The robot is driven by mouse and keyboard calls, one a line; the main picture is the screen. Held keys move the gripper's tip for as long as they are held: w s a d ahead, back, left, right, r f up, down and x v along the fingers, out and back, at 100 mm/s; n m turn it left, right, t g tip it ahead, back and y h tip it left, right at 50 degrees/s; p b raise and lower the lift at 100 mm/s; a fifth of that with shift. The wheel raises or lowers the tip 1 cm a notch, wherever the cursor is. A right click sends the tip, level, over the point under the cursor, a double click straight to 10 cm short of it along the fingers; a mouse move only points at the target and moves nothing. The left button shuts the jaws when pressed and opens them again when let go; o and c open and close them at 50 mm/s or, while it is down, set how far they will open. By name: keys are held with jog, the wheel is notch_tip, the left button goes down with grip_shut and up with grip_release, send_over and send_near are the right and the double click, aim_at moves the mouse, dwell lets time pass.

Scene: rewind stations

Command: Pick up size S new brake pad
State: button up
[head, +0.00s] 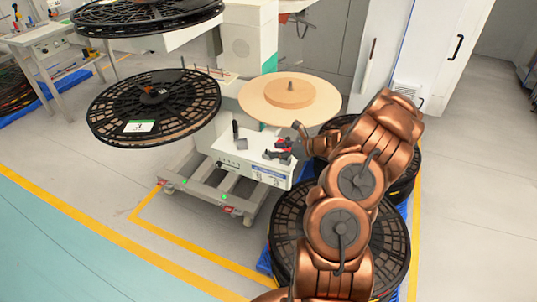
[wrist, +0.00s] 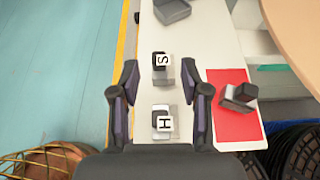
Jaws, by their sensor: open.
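In the wrist view a small dark and grey block with a white face marked S (wrist: 162,66) lies on the white worktop. A similar block marked H (wrist: 163,122) lies below it in the picture. My gripper (wrist: 165,88) is open above the worktop, one finger on each side of the strip where these blocks lie. The S block is near the fingertip end and the H block is further back between the fingers. Neither block is visibly gripped. In the head view my gripper (head: 284,151) is over the right part of the white bench, hiding the small blocks.
A red mat (wrist: 235,128) with a dark piece (wrist: 238,96) lies right of the fingers. A grey block (wrist: 172,11) sits at the top of the worktop. A round wooden disc (head: 312,107) overhangs behind. Black reels (head: 110,130) stand left; others are beneath my arm.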

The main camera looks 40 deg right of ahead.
jog(key=shift+x, duration=1.6)
grip_shut()
